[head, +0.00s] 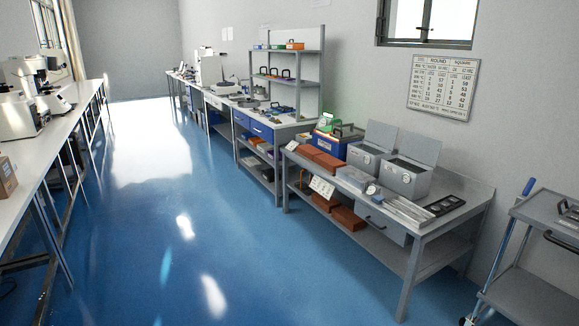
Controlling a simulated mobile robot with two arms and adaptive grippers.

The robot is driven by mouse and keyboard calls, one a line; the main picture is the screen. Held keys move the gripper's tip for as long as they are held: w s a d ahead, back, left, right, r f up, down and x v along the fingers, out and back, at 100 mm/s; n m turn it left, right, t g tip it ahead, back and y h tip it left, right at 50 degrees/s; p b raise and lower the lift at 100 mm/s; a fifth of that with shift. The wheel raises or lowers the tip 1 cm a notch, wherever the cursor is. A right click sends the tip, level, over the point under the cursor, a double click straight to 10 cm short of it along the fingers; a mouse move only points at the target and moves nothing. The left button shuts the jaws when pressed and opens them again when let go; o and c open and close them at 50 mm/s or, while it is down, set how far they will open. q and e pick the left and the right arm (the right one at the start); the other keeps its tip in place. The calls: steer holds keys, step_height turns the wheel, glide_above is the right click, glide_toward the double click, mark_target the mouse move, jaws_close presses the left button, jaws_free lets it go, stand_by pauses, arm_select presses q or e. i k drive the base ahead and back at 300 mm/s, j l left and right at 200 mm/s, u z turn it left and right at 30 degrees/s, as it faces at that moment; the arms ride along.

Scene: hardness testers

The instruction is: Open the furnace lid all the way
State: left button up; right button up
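Two grey box-shaped units with round dials on their fronts stand side by side on the near workbench on the right. The left unit (362,160) and the right unit (404,181) each have a flat grey panel standing up at the back, like a raised lid: the left panel (381,135) and the right panel (419,148). The units look like small furnaces, but I cannot tell for sure which one is the furnace. Their tops look dark and open. Neither of my grippers is in view.
The workbench (451,212) also holds red-brown blocks (327,162), metal bars (408,211) and a black tray (444,205). A grey cart (545,215) stands at the right edge. A long white bench (60,103) runs along the left. The blue floor (190,230) between is clear.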

mark_target(338, 135)
steer(key=i+j+u, duration=0.35)
steer(key=i, duration=0.55)
steer(key=i+u, duration=0.35)
steer(key=i, duration=0.55)
